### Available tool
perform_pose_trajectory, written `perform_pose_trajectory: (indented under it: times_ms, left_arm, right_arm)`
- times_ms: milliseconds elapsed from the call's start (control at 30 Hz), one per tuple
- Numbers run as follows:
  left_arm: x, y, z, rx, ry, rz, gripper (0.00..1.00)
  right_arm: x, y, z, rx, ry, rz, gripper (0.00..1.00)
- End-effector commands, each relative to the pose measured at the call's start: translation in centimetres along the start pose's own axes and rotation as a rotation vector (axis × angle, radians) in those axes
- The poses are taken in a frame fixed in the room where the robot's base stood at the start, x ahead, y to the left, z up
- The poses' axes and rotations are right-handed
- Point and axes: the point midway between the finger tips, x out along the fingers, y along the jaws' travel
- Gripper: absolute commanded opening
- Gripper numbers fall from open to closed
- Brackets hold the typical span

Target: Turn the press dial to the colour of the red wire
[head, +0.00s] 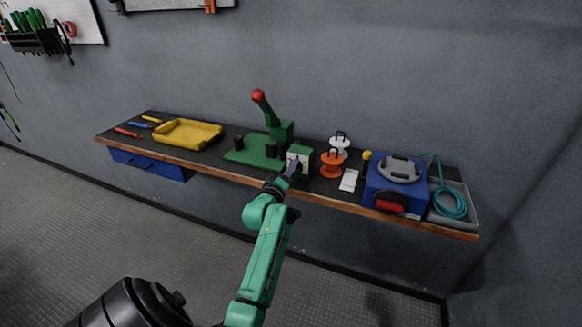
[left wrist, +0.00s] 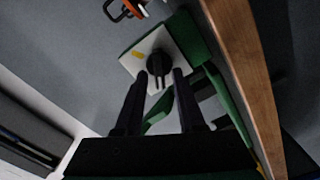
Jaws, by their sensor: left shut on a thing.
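The green press (head: 262,146) with a red-knobbed lever (head: 258,96) stands mid-bench. On its right is a green box with a pale dial plate (head: 305,163). In the left wrist view the round black dial (left wrist: 158,64) sits on this plate (left wrist: 133,64), with a yellow mark (left wrist: 138,54) beside it. My left gripper (head: 292,167) is at the box front, and its two fingers (left wrist: 161,78) are shut on the dial. Other colour marks are hidden or too small to tell. I cannot clearly identify a red wire. My right gripper is not in view.
A yellow tray (head: 187,133) and red, blue and yellow slim items (head: 128,133) lie left. Orange (head: 331,165) and white (head: 340,146) spool-like things, a white card (head: 349,180), a blue machine (head: 396,186) and a grey bin with teal cable (head: 451,202) stand right.

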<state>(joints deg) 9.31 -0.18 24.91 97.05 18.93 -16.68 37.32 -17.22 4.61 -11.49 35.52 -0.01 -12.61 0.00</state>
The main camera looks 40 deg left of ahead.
Motion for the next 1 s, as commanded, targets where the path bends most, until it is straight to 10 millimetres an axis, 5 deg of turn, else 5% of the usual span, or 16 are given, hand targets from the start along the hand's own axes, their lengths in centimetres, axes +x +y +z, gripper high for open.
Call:
perform_pose_trajectory:
  times_ms: [500,533,833,1000]
  left_arm:
    - [0.0,0.0,0.0,-0.024,0.001,0.001,0.0]
    - [0.0,0.0,0.0,-0.024,0.001,0.001,0.45]
    - [-0.2,-0.1,0.0,-0.023,0.0,0.0,0.45]
    - [-2.1,-0.2,0.1,-0.023,0.0,0.0,0.45]
  right_arm:
    - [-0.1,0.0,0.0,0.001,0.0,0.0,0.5]
    - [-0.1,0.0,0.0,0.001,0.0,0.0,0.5]
    - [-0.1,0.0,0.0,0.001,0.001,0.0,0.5]
    - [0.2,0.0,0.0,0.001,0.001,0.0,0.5]
